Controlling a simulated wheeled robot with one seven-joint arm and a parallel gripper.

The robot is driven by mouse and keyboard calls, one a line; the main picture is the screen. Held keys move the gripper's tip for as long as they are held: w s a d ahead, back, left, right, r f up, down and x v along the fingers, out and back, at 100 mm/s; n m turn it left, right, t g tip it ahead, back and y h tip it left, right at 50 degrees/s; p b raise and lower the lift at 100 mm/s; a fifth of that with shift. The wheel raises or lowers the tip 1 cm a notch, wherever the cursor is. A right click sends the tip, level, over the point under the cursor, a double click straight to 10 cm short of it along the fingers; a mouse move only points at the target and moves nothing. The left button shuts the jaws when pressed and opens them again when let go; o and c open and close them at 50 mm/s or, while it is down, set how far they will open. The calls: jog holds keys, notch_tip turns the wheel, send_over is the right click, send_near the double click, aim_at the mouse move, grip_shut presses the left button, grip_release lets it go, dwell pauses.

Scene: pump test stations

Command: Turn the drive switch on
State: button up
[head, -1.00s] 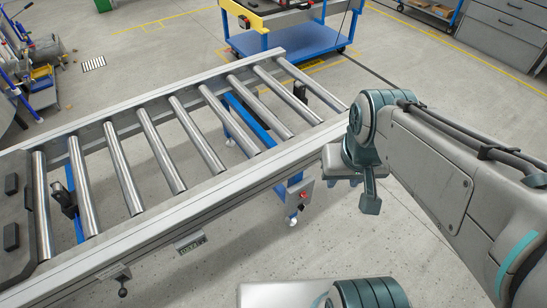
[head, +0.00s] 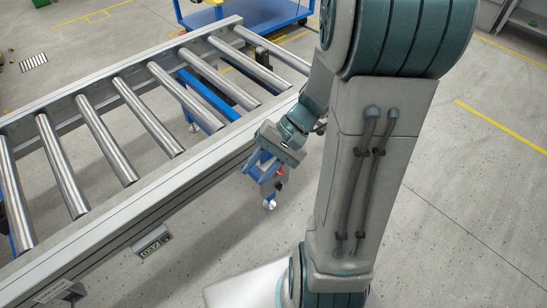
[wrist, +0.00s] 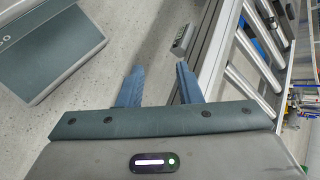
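I cannot tell for sure which fitting is the drive switch. A small grey box with a red button (head: 281,172) hangs on the near side of the roller conveyor (head: 150,190), partly hidden by my gripper. A labelled plate (head: 60,292) is on the same side rail at the lower left; its lower part is cut off by the frame. My gripper (head: 260,163) is beside the conveyor rail, in front of the red-button box, pointing down. In the wrist view its two blue fingers (wrist: 157,70) are apart with nothing between them.
A small display (head: 152,242) is on the rail between the plate and my gripper; it also shows in the wrist view (wrist: 182,40). A blue cart (head: 245,12) stands behind the conveyor. The floor (head: 450,220) at the right is clear.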

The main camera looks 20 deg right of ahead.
jog(key=w+d+f+m+t+y+b, duration=0.2)
jog(key=f+b, duration=0.2)
jog(key=f, duration=0.2)
jog(key=w+d+f+m+t+y+b, duration=0.2)
jog(key=w+f+b, duration=0.1)
jog(key=f, duration=0.4)
jog(key=m+t+h+b, duration=0.7)
jog(key=m+t+b, duration=0.6)
jog(key=t+b, duration=0.15)
send_near(280, 172)
jog(key=d+f+b+x, duration=0.1)
jog(key=b+x, duration=0.3)
jog(key=x, duration=0.4)
jog(key=shift+w+f, duration=0.3)
jog(key=shift+f, duration=0.05)
grip_shut()
